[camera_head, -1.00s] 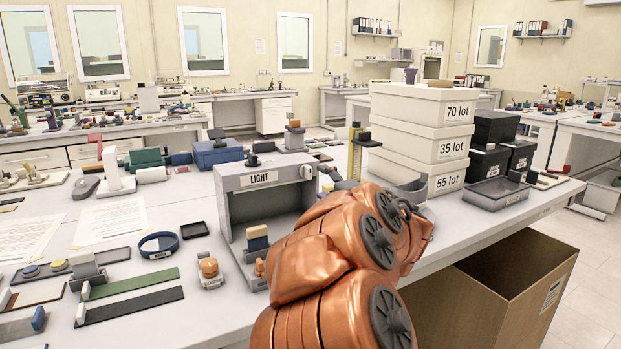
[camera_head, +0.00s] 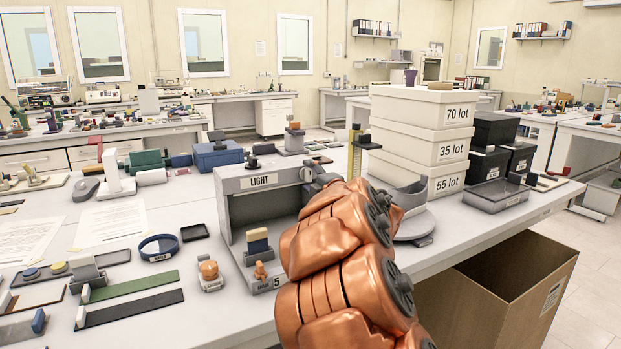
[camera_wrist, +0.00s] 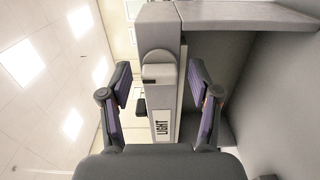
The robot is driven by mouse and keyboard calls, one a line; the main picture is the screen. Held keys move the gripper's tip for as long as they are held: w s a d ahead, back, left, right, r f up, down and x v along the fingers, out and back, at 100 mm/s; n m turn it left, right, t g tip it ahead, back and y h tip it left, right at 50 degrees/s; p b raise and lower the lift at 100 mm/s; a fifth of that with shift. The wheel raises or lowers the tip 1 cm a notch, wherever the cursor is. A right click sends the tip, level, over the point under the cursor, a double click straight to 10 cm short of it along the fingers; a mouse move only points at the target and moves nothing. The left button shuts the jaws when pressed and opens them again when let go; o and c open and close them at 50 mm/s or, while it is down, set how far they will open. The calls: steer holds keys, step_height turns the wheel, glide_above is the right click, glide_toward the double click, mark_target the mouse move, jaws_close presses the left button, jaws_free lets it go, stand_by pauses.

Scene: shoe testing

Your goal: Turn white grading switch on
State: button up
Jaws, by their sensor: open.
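The grey light box (camera_head: 231,185) labelled "LIGHT" stands on the bench in the head view, with its front opening facing forward. A light grey-white round switch (camera_wrist: 157,68) is on its front header, beside the label; in the head view this switch (camera_head: 306,174) is close to my gripper. In the wrist view my gripper (camera_wrist: 160,82) is open, with one dark, purple-padded finger on each side of the header and the switch between them. I cannot tell whether the fingers touch anything. Whether the switch is on or off is unclear. My copper arm hides the box's right side in the head view.
A small tan-and-blue block (camera_head: 258,240) and an orange piece stand at the box's opening. White lot boxes (camera_head: 418,140) are stacked to the right, beside a round grey scale (camera_head: 414,226). A blue ring (camera_head: 159,247) lies left of the box. An open cardboard box (camera_head: 500,290) is below the bench edge.

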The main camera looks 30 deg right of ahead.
steer(key=c, duration=1.1)
steer(key=shift+c, duration=0.2)
steer(key=shift+m+p, duration=0.3)
steer(key=shift+p, duration=0.1)
steer(key=m+p, duration=0.3)
steer(key=shift+r+m+p, duration=0.25)
steer(key=shift+m+p, duration=0.05)
steer(key=m+p, duration=0.4)
steer(key=m, duration=0.1)
steer(key=shift+f, duration=0.1)
steer(key=m+p, duration=0.3)
steer(key=m, duration=0.2)
steer(key=shift+m+p, duration=0.4)
steer(key=shift+f+m+p, duration=0.1)
steer(key=shift+m+p, duration=0.6)
steer(key=shift+m, duration=0.7)
